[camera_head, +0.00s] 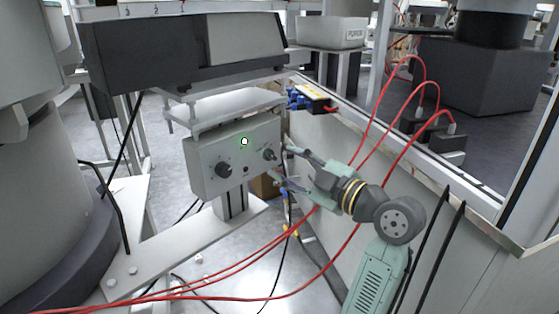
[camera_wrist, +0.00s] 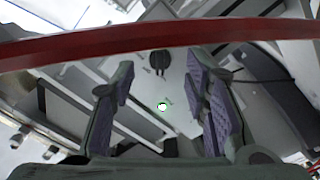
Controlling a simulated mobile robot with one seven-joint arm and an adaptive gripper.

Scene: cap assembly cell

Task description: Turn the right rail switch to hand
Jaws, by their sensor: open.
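The grey control box (camera_head: 208,183) carries two dark rotary switches, the left one (camera_head: 223,169) and the right rail switch (camera_head: 270,154). A small lit green-white lamp (camera_head: 244,141) sits between them, higher up. My gripper (camera_head: 281,167) is open just right of the box, its two fingers pointing at the right switch, with no contact visible. In the wrist view, a dark knob (camera_wrist: 160,62) shows between the open fingers (camera_wrist: 160,80), apart from both; it looks like the right switch. The lamp also shows there (camera_wrist: 162,106). The switch's label is too small to read.
Red cables (camera_head: 395,185) hang around my arm, and one crosses close in front of the wrist camera (camera_wrist: 150,40). A workbench wall (camera_head: 330,140) stands right of the box. A shelf (camera_head: 235,107) overhangs the box.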

